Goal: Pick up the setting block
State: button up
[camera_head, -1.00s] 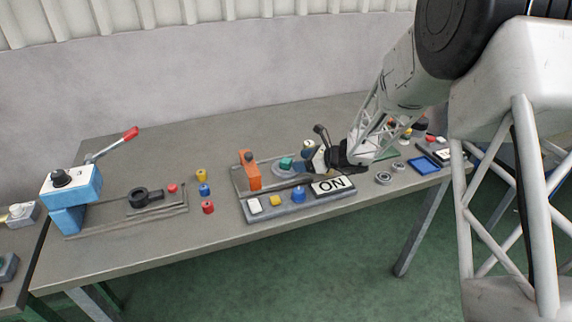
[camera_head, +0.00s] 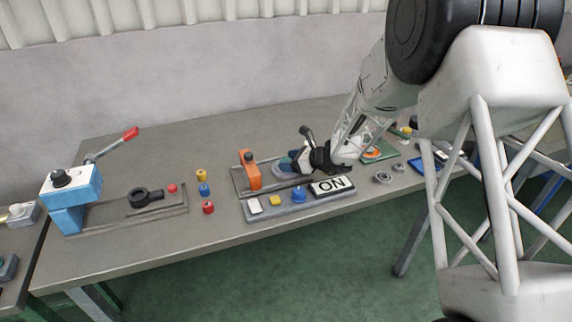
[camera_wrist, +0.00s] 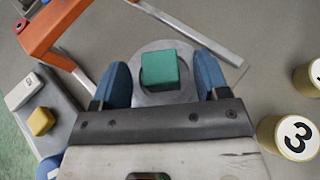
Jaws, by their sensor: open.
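The setting block is most likely the teal-green block (camera_wrist: 159,70) on a round grey disc (camera_wrist: 150,97). The disc also shows in the head view (camera_head: 283,174). My gripper (camera_wrist: 160,80) is open, with one blue finger on each side of the block and a visible gap on both sides. In the head view my gripper (camera_head: 293,161) is low over the disc and mostly hides the block. I cannot tell how far down the fingertips reach.
An orange upright (camera_head: 249,170) stands just left of the gripper. In front lies a grey panel (camera_head: 285,211) with buttons and an "ON" plate (camera_head: 332,185). In the wrist view a cylinder marked 3 (camera_wrist: 288,138) stands to the right. A blue lever press (camera_head: 75,195) is far left.

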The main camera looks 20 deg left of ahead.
jog(key=c, duration=1.2)
notch_tip(320, 180, up, 10)
dwell(0.4)
dwell(0.5)
